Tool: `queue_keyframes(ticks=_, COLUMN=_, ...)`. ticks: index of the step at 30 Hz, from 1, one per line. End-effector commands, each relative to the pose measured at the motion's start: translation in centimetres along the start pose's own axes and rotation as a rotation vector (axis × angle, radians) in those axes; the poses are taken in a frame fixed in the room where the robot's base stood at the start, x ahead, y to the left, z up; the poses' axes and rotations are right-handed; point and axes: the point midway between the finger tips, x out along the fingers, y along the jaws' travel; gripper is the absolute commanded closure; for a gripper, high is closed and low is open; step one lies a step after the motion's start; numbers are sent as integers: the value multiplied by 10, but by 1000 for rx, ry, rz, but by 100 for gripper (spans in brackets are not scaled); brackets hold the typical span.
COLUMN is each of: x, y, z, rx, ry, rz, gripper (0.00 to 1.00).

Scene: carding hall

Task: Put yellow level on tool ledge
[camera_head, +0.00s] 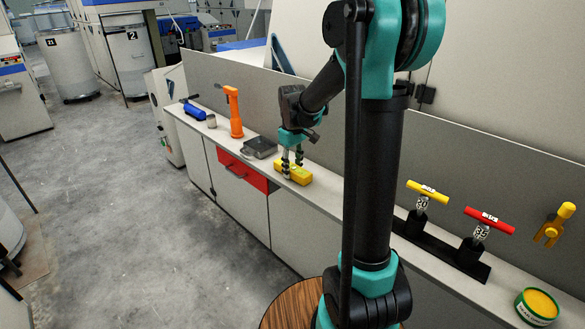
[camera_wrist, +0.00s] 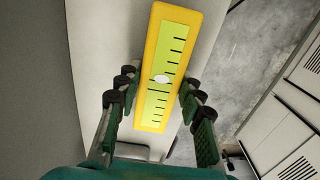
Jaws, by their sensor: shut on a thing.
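The yellow level (camera_head: 299,176) is a small yellow block at the long pale ledge (camera_head: 325,189) along the grey panel. In the wrist view the level (camera_wrist: 172,42) shows a lime face with black graduation marks and a white oval spot. My gripper (camera_head: 291,173) points down from above with its fingers on either side of the level, shut on it. In the wrist view the fingers of my gripper (camera_wrist: 158,90) flank the lower half of the level. Whether the level touches the ledge or hangs just above it, I cannot tell.
Left of the level on the ledge are a dark grey box (camera_head: 260,147), an orange tool (camera_head: 234,111), a metal cup (camera_head: 211,121) and a blue tool (camera_head: 193,110).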

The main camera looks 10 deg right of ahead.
Motion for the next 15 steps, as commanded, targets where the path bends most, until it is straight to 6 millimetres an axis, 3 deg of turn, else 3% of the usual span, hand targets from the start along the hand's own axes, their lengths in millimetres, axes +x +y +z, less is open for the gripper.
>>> queue_keyframes(ticks=7, x=3, y=0, z=0, rx=0, ry=0, rz=0, gripper=100)
queue_keyframes(ticks=8, x=2, y=0, z=0, rx=0, ry=0, rz=0, gripper=59)
queue_keyframes(ticks=12, x=2, y=0, z=0, rx=0, ry=0, rz=0, gripper=42)
queue_keyframes(ticks=15, x=2, y=0, z=0, rx=0, ry=0, rz=0, gripper=42)
